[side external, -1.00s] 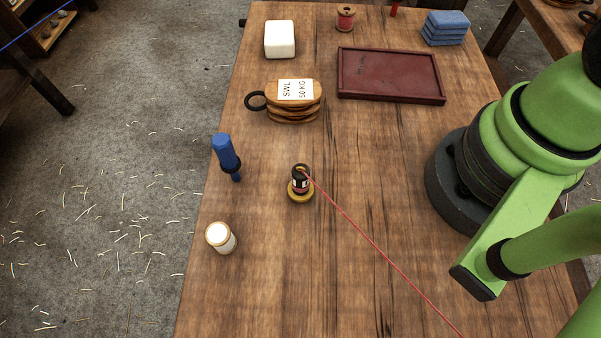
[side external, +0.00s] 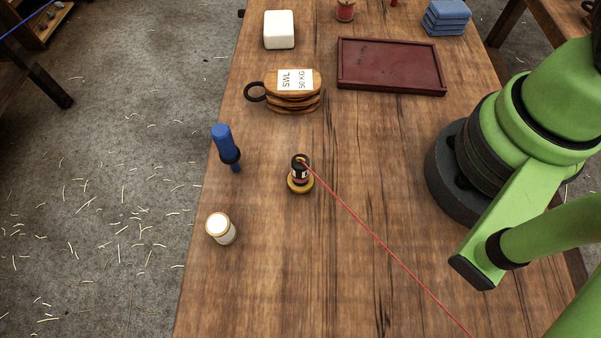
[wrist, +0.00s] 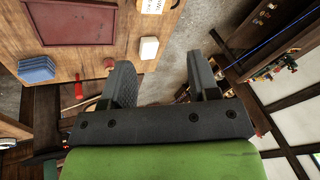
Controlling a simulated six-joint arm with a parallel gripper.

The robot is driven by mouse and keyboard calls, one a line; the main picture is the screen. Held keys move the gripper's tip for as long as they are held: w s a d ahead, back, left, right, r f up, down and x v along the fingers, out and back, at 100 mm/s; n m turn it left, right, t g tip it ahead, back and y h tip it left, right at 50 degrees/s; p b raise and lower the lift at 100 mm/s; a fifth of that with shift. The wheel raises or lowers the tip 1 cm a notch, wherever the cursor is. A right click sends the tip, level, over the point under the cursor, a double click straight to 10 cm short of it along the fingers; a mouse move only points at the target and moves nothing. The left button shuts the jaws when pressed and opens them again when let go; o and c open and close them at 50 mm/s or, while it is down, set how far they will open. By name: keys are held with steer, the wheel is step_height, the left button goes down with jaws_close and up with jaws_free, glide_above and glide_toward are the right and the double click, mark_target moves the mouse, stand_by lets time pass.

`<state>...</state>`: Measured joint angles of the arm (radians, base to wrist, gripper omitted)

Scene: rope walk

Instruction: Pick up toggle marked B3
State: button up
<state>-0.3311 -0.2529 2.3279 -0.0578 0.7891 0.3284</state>
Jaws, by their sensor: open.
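A small dark upright piece (side external: 300,174) with a pale label and a yellow base stands mid-table in the side external view. A thin red line (side external: 385,247) runs from its top toward the lower right. Its label is too small to read, so I cannot tell whether it is the toggle marked B3. I can read no B3 mark elsewhere. My gripper (wrist: 160,64) shows only in the wrist view. Its two fingers are apart with nothing held between them. It faces the table's far end, away from the dark piece, which is out of that view.
Behind are a wooden block labelled SWL 50 KG (side external: 292,92), a dark red tray (side external: 390,66), a white block (side external: 279,29) and blue slabs (side external: 446,17). Table between is clear.

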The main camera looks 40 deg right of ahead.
steer(key=w+a+f+g, duration=0.1)
steer(key=a+f+g, duration=0.1)
steer(key=a+f, duration=0.35)
steer(key=n+g+h, duration=0.2)
steer(key=h, duration=0.1)
glide_above(301, 161)
steer(key=f, duration=0.9)
steer(key=shift+a+f, duration=0.2)
steer(key=shift+f, duration=0.1)
step_height(301, 161, down, 4)
steer(key=shift+s+f, duration=0.1)
steer(key=shift+f, duration=0.1)
steer(key=shift+d+f, duration=0.15)
steer(key=shift+f, duration=2.75)
steer(key=c, duration=1)
steer(key=shift+r, duration=0.1)
